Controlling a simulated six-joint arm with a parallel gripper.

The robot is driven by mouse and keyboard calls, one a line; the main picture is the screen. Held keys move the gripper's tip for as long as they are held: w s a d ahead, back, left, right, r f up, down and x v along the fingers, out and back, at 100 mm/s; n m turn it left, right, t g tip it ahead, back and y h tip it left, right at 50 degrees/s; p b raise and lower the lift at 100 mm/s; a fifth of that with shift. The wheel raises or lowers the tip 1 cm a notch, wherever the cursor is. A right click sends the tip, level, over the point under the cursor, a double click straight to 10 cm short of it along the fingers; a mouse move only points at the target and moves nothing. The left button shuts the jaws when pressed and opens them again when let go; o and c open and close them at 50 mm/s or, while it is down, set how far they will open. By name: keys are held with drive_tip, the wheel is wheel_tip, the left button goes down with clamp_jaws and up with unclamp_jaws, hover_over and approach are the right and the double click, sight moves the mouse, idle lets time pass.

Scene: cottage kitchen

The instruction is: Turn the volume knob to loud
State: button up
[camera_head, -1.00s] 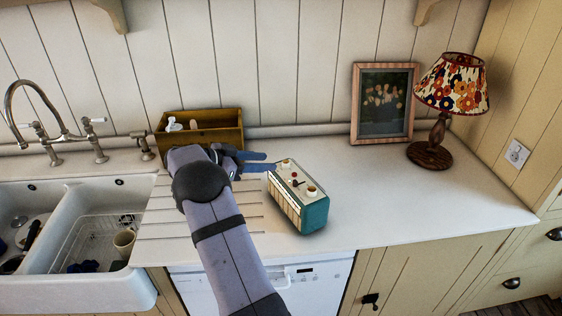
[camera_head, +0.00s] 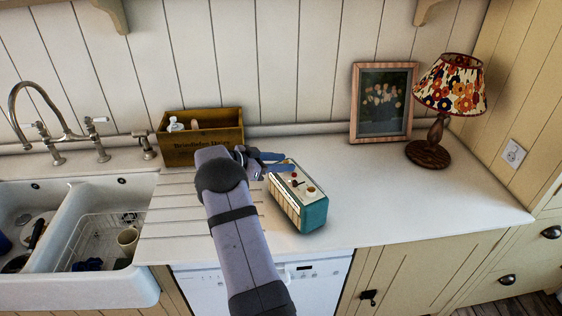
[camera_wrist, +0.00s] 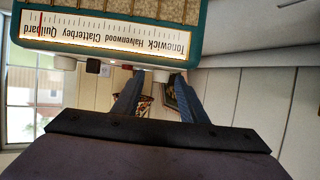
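A teal radio (camera_head: 314,216) with a cream top stands on the counter. Its near-end knob (camera_head: 312,190) has a brown cap; small controls sit between the ends. My gripper (camera_head: 283,161) is at the radio's far end, fingers apart, and hides the knob there. The wrist view shows the radio upside down with its lit station scale (camera_wrist: 110,35). There my open gripper (camera_wrist: 158,80) has its fingertips on either side of a cream knob (camera_wrist: 162,75); whether they touch it I cannot tell. Which knob is volume is not readable.
A wooden box (camera_head: 200,150) stands behind my arm. A framed picture (camera_head: 383,103) and a floral lamp (camera_head: 440,130) stand at the back right. A double sink (camera_head: 110,288) is at left. The counter (camera_head: 420,205) right of the radio is clear.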

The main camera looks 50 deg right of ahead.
clamp_jaws()
drive_tip(key=shift+w+d+r+m+g, duration=0.1)
drive_tip(key=shift+m+g, duration=0.3)
drive_tip(key=shift+w+d+m+g+y, duration=0.15)
drive_tip(key=shift+m+g+y, duration=0.15)
drive_tip(key=shift+m+g, duration=0.2)
drive_tip(key=shift+w+m+g+b, duration=0.1)
drive_tip(key=shift+m+g+b, duration=0.2)
drive_tip(key=shift+g+b, duration=0.15)
drive_tip(key=shift+m+g+y+b, duration=0.25)
drive_tip(key=shift+m+y+b, duration=0.15)
drive_tip(key=shift+b, duration=0.05)
drive_tip(key=shift+s, duration=0.2)
